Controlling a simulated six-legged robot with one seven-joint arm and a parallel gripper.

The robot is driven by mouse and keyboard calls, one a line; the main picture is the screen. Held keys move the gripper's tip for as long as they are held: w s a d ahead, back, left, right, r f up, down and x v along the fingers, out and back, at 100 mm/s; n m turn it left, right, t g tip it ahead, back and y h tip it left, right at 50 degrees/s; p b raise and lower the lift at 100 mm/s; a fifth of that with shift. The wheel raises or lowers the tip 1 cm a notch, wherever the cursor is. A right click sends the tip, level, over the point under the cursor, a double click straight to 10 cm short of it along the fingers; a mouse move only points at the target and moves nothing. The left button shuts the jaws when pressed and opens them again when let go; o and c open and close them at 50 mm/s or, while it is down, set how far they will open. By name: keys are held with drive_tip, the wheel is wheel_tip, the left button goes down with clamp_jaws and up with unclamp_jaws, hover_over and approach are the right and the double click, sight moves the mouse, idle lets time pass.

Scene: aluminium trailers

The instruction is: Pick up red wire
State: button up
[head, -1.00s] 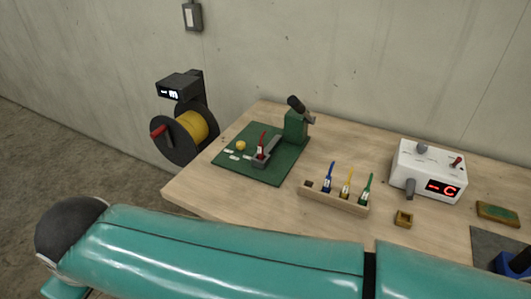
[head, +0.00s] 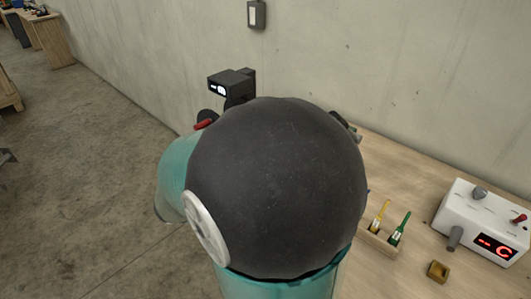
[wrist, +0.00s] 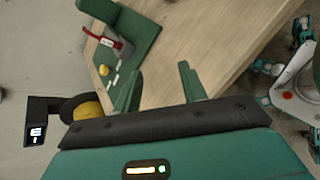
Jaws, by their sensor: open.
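The red wire (wrist: 97,39) shows in the wrist view at upper left. It is a thin red piece with a pale tag, at a grey holder on the green mat (wrist: 142,42). In the head view my arm hides the wire and the mat. My gripper (wrist: 160,82) is open, with its two green fingers apart and nothing seen between them. In the wrist picture the wire lies up and left of the fingertips, apart from them. My gripper is hidden in the head view.
A wooden rack (head: 374,249) with yellow and green wires stands on the wooden table (head: 415,180). A white box with a red display (head: 480,222) and a small wooden block (head: 438,270) are to its right. The yellow reel (wrist: 88,111) is near the left finger.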

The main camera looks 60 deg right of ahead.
drive_tip(key=d+n+h, duration=0.2)
drive_tip(key=d, duration=0.1)
drive_tip(key=d+f+n+g+h, duration=0.1)
drive_tip(key=d, duration=0.1)
drive_tip(key=shift+d+n+h, duration=0.1)
drive_tip(key=shift+n+h, duration=0.2)
drive_tip(key=shift+n, duration=0.1)
drive_tip(key=d+n+h, duration=0.1)
drive_tip(key=n, duration=0.1)
drive_tip(key=w+d+f+n+t+h, duration=0.1)
drive_tip(key=d+n, duration=0.1)
drive_tip(key=w+d+f+n+t+h, duration=0.1)
drive_tip(key=shift+w+d+f+n+h, duration=0.2)
drive_tip(key=shift+d+n+h, duration=0.1)
drive_tip(key=shift+n, duration=0.1)
drive_tip(key=shift+d+t, duration=0.2)
drive_tip(key=shift+t, duration=0.1)
drive_tip(key=d, duration=0.4)
drive_tip(key=s+d, duration=0.1)
drive_tip(key=d, duration=0.4)
drive_tip(key=s+d, duration=0.1)
drive_tip(key=d, duration=0.3)
drive_tip(key=shift+s+d+f, duration=0.1)
drive_tip(key=shift+d+f, duration=0.1)
drive_tip(key=shift+d, duration=0.05)
clamp_jaws()
